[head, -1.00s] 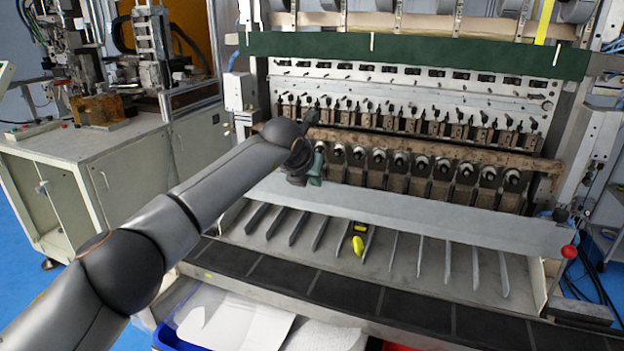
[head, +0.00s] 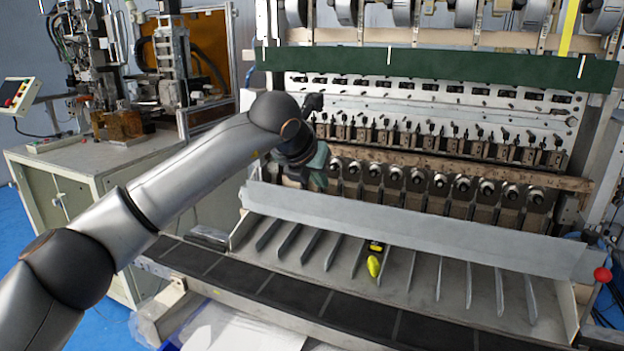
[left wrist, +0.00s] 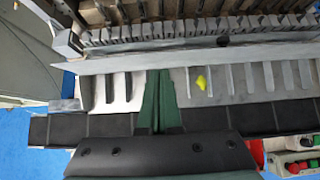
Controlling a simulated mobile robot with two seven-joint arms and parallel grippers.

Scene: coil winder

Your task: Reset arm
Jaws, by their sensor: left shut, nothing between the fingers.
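My left arm reaches in from the left in the head view. My left gripper (head: 318,168) has dark green fingers and hangs in front of the left end of the machine's row of spindles. In the left wrist view its two green fingers (left wrist: 158,103) lie together, with nothing between them. The coil winder (head: 430,100) stands behind it, with a long grey metal guard (head: 430,229) below the spindles. My right gripper is in neither view.
A yellow and black object (head: 374,262) lies between the thin dividers of the sloped tray; it also shows in the left wrist view (left wrist: 201,82). A workbench (head: 110,150) with equipment stands at the left. A red knob (head: 602,274) sits at the right end.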

